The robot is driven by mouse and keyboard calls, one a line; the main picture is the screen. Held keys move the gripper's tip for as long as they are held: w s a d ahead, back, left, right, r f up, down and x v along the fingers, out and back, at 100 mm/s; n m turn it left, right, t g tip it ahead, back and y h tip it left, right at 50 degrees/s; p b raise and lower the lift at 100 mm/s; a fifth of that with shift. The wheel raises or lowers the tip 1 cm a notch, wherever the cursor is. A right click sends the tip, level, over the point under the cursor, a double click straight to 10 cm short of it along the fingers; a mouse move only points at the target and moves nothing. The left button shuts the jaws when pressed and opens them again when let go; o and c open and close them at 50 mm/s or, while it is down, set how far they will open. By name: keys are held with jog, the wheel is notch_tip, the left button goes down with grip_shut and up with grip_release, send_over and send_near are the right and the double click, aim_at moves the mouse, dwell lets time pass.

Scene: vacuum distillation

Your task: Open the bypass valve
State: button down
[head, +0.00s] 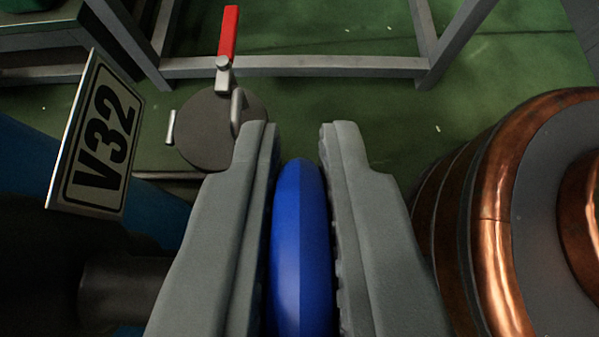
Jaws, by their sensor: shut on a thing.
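My gripper (297,145) is in the middle of the head view, with its two grey fingers pointing away from me. Between the fingers is a blue valve handle (300,250) with a rounded far end, and the gripper is shut on it. The fingertips reach a little past the handle's far end. The handle's near part runs out of the bottom of the picture, so its full shape and its stem are hidden. A tilted plate marked V32 (97,138) is at the left. I cannot tell whether the valve is open or closed.
A red lever (228,35) rises from a round dark grey fitting (212,130) beyond the left finger. Copper-coloured ringed piping (490,220) stands close at the right. A dark pipe stub (120,290) is lower left. A grey metal frame (300,66) crosses the green floor (350,105) behind.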

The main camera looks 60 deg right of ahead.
jog(key=shift+s+a+r+t+h, duration=0.15)
jog(key=shift+t+h, duration=0.15)
jog(key=shift+h, duration=0.25)
jog(key=shift+w+a+r+t+h, duration=0.1)
jog(key=shift+t+h, duration=0.2)
jog(key=shift+h, duration=0.25)
jog(key=c, duration=1.5)
grip_release()
jog(key=v, duration=1.7)
jog(key=shift+s+a+f, duration=0.15)
jog(key=shift+a+f, duration=0.05)
jog(key=shift+a, duration=0.05)
